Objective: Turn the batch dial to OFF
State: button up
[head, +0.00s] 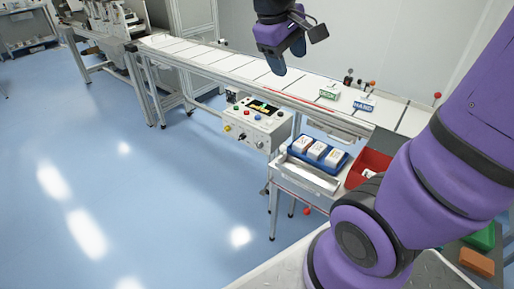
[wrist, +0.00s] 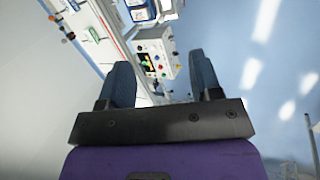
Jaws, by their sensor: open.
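The control box (head: 257,124) is a pale panel on the front side of the conveyor, with a small dark screen, coloured buttons and dark knobs. One dark knob (head: 242,137) sits low on its face; I cannot read any label, so I cannot tell whether it is the batch dial or where it points. The control box also shows in the wrist view (wrist: 155,60), beyond the fingers. My gripper (head: 284,58) is open and empty, high above the conveyor and apart from the box. In the wrist view its two dark fingers (wrist: 163,85) stand wide apart.
The conveyor (head: 205,57) runs behind the box, with a green sign (head: 329,92) and a blue sign (head: 363,106) on it. A blue tray (head: 341,166) of white packs and a red bin (head: 370,162) stand to the right. The blue floor (head: 130,200) in front is clear.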

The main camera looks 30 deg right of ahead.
aim_at(258, 146)
jog(key=w+d+f+n+g+h, duration=0.1)
jog(key=w+d+f+n+h, duration=0.3)
jog(key=w+f, duration=0.75)
jog(key=w+d+f+n+g+h, duration=0.15)
jog(key=w+f+n+h, duration=0.3)
jog(key=w+f, duration=0.75)
jog(key=w+a+f+n+t+h, duration=0.1)
jog(key=w+f+n+t+h, duration=0.2)
jog(key=f, duration=1.3)
jog(key=w+a+f+n+t+h, duration=0.1)
jog(key=w+f+n+t, duration=0.3)
jog(key=f, duration=1.1)
jog(key=shift+n+t, duration=0.45)
jog(key=shift+t, duration=0.1)
jog(key=x, duration=0.6)
jog(key=s+x, duration=0.1)
jog(key=x, duration=0.3)
jog(key=shift+d+f, duration=0.1)
jog(key=shift+d, duration=0.05)
jog(key=shift+c, duration=0.2)
jog(key=c, duration=0.9)
